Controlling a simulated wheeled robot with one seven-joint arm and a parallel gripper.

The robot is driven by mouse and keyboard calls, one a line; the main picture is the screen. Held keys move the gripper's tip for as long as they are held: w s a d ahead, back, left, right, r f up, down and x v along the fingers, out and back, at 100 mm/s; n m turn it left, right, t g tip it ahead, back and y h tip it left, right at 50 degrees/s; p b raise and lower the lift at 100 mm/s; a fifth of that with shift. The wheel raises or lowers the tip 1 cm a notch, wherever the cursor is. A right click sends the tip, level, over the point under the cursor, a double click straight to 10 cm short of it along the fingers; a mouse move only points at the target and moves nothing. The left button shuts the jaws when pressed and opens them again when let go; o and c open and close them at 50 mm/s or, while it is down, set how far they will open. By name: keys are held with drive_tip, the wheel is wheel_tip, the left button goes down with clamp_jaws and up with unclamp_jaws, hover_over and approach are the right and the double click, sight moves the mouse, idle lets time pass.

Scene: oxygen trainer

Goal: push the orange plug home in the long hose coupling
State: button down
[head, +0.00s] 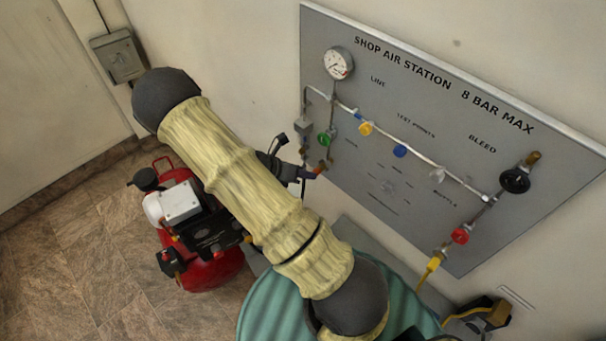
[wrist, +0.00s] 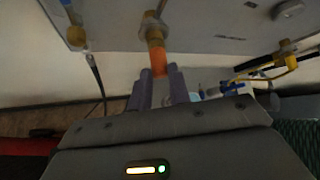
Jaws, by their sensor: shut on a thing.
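My gripper (wrist: 161,78) is shut on the orange plug (wrist: 162,71), with one purple-grey finger on each side of it. The plug's free end meets the lower end of a brass coupling (wrist: 155,35) under the panel edge. They look in line and touching, but I cannot tell how deep the plug sits. In the head view, my gripper (head: 304,173) is at the panel's lower left, and a small orange spot of the plug (head: 317,172) shows beside the brass coupling (head: 325,163). My arm and gripper hide part of this spot. No label tells which coupling is the long one.
The grey panel (head: 350,185) carries a gauge (head: 338,63), coloured valves and a black handwheel (head: 515,181). A yellow fitting (head: 433,267) hangs at lower right. A red compressor (head: 212,270) and a green ribbed drum (head: 262,312) stand below. In the wrist view, a dark hose (wrist: 97,75) hangs left.

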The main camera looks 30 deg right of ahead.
drive_tip(key=shift+d, duration=0.1)
drive_tip(key=c, duration=1.2)
unclamp_jaws()
drive_tip(key=shift+c, duration=0.2)
drive_tip(key=b+v, duration=0.5)
drive_tip(key=v, duration=1.2)
